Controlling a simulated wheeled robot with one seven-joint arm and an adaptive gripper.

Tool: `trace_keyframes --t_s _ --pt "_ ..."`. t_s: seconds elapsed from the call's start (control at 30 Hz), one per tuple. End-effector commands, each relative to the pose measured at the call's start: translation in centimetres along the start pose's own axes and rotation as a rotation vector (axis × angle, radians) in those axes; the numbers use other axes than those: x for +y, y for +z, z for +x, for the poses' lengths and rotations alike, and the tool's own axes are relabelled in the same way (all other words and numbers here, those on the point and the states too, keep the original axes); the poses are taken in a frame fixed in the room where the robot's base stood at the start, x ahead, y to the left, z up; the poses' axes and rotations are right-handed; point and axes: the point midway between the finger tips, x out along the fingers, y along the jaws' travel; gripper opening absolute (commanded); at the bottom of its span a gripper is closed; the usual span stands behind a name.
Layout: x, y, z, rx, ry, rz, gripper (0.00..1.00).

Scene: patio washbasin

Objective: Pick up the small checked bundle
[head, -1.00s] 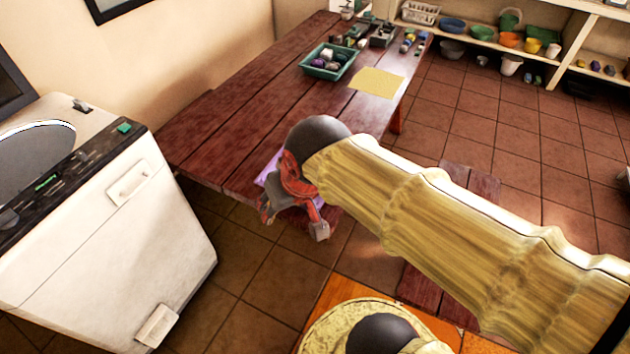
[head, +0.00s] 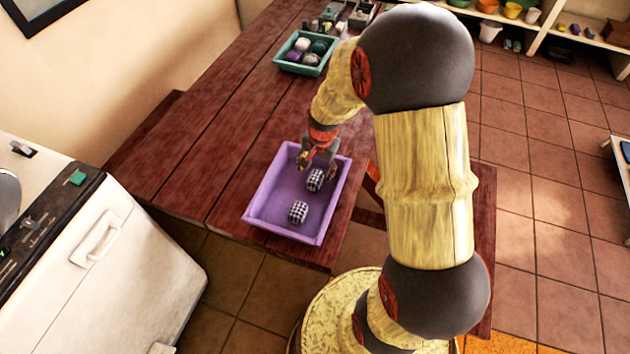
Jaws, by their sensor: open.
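Two black-and-white checked bundles lie in a purple tray (head: 262,200) on the wooden table. The upper checked bundle (head: 315,181) is close to my gripper (head: 318,167). The lower checked bundle (head: 298,212) lies nearer the tray's front wall, apart from the upper one. The two look close in size, and I cannot tell surely which is the small one. My gripper is open and points down over the back part of the tray, beside or just above the upper bundle. I cannot tell whether it touches that bundle.
A green tray (head: 284,65) with several bundles stands further back on the table (head: 200,140). Small items and grey containers lie behind it. A white machine (head: 110,260) stands at the left. Shelves with bowls line the back right. Bare table lies left of the purple tray.

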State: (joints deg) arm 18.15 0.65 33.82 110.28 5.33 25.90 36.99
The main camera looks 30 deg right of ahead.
Motion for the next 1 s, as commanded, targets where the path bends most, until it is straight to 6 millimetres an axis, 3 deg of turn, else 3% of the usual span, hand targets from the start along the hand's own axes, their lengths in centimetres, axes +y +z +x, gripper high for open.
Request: trace_keyframes --t_s 0.5,0.73,1.0 --pt "0.5 0.2 5.7 -0.001 0.000 -0.002 0.60" --pt "0.4 0.1 5.6 0.001 -0.001 -0.002 0.60" --pt "0.4 0.1 5.6 0.001 -0.001 -0.002 0.44"
